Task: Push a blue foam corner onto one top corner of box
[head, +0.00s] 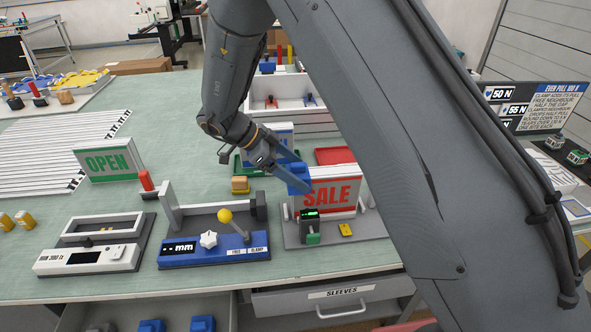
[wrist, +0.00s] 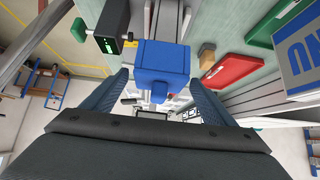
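A blue foam corner (head: 298,178) is at the upper left corner of an upright white panel or box marked SALE (head: 332,197), which stands on a grey base. My gripper (head: 284,170) reaches it from above left. I cannot tell whether the foam is fully seated. Two more blue foam corners (head: 203,323) (head: 152,325) lie in the open drawer.
A black device with a green display (head: 309,222) and a yellow piece (head: 345,230) stand in front of the SALE piece. A blue-fronted clamp fixture (head: 214,248) is to its left. An OPEN sign (head: 109,162) stands further left. A red tray (head: 335,155) lies behind.

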